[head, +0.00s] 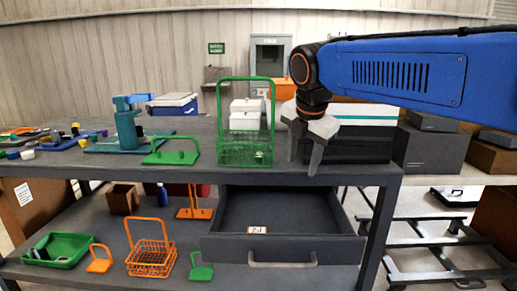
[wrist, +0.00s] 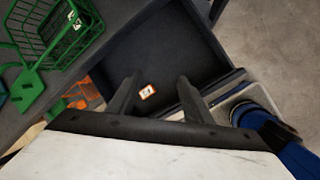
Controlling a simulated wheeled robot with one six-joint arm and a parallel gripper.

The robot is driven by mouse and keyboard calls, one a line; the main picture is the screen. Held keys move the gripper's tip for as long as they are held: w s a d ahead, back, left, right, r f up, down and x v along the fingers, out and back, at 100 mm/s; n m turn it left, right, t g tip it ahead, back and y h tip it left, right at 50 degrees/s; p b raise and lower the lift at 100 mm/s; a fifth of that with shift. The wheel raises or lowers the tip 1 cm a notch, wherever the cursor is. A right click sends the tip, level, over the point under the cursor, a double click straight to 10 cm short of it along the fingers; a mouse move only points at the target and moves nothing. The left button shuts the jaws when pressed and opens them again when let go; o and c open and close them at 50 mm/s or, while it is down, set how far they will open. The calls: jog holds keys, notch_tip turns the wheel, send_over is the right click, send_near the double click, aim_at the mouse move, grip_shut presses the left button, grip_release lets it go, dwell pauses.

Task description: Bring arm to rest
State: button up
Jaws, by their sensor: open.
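My blue arm reaches in from the right in the head view, bent down at the wrist. My gripper (head: 306,158) points downward above the table's front edge, right of the green wire basket (head: 245,140). Its two fingers are apart with nothing between them. The green basket (wrist: 55,35) stands to the upper left in the wrist view.
A green stand (head: 170,152) and teal device (head: 127,130) are on the table's left. An orange basket (head: 151,258), green tray (head: 60,249) and orange stand (head: 194,205) sit on the lower shelf. Dark boxes (head: 431,147) and a low dark frame (head: 440,250) stand right.

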jog(key=s+d+f+m, duration=0.9)
jog(key=s+f+m, duration=0.2)
jog(key=s+m, duration=0.1)
jog(key=s+d+f+m, duration=0.8)
jog(key=s+f+m, duration=0.3)
jog(key=m, duration=0.3)
jog(key=shift+s+d+m, duration=0.35)
jog(key=shift+s+m, duration=0.05)
jog(key=shift+s, duration=0.3)
